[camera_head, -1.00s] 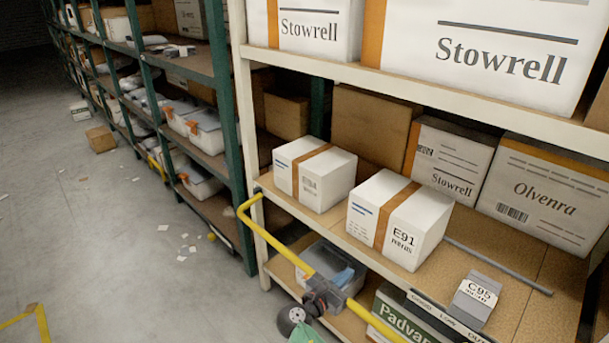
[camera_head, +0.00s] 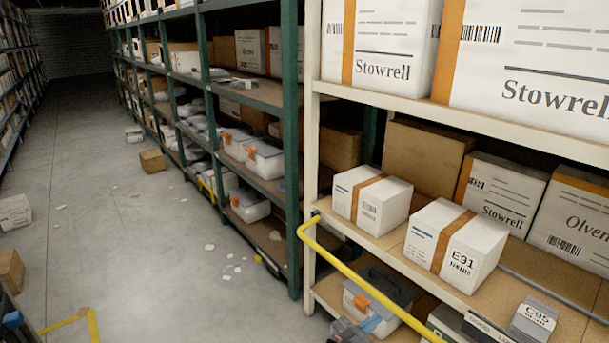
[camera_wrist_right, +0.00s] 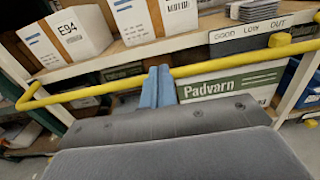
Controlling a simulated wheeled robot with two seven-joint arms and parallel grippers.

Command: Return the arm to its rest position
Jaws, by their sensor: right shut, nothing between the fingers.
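My right gripper (camera_head: 371,325) is at the bottom edge of the head view, largely cut off, in front of the lower shelf by the yellow rail. In the right wrist view its blue fingers (camera_wrist_right: 158,87) are together with nothing between them. The yellow rail (camera_wrist_right: 105,90) runs behind the fingers there; I cannot tell whether they touch it. My left gripper is not in view.
The yellow rail (camera_head: 365,288) runs along the front of the cream rack. White boxes, one marked E91 (camera_head: 455,243), stand on its middle shelf. A clear bin (camera_head: 357,301) is below. The aisle floor (camera_head: 140,260) at left is mostly clear, with paper scraps and cartons (camera_head: 152,161).

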